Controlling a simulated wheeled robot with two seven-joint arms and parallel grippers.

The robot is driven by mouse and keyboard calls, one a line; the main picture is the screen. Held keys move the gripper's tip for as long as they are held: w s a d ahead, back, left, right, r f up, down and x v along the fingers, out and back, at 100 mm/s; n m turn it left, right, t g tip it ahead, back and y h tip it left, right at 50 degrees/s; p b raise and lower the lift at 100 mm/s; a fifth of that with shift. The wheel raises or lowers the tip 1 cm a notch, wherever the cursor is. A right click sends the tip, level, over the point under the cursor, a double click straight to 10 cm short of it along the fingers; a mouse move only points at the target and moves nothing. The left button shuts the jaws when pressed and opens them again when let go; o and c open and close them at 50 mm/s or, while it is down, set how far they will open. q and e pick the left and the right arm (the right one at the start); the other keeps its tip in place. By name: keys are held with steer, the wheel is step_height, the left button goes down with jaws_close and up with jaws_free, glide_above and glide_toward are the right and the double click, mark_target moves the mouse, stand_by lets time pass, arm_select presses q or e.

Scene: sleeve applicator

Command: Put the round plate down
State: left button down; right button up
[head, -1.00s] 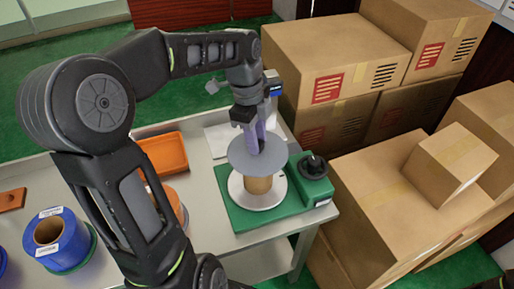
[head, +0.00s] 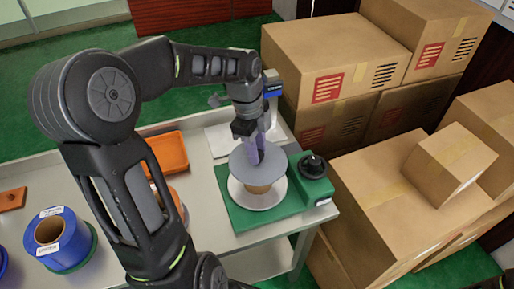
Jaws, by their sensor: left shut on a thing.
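The round plate (head: 246,168) is a flat grey disc. My left gripper (head: 257,157) is shut on it from above and holds it over the green machine (head: 228,207). Below the plate is a tan core (head: 258,188) that stands on a white round base (head: 258,202) on the machine. The plate hides the top of the core, and I cannot tell whether the two touch. My right gripper is not in view.
A black knob (head: 314,165) stands on the machine's right side. An orange tray (head: 166,153) and a blue roll (head: 52,236) are on the table (head: 212,242) to the left. Cardboard boxes (head: 400,200) crowd the right side.

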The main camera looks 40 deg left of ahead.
arm_select(q)
steer(key=c, duration=1.1)
jaws_free()
steer(key=shift+f, duration=0.1)
steer(key=r, duration=0.4)
steer(key=a+r, duration=0.1)
steer(key=r, duration=0.7)
steer(key=shift+s+a+r, duration=0.2)
steer(key=shift+a, duration=0.2)
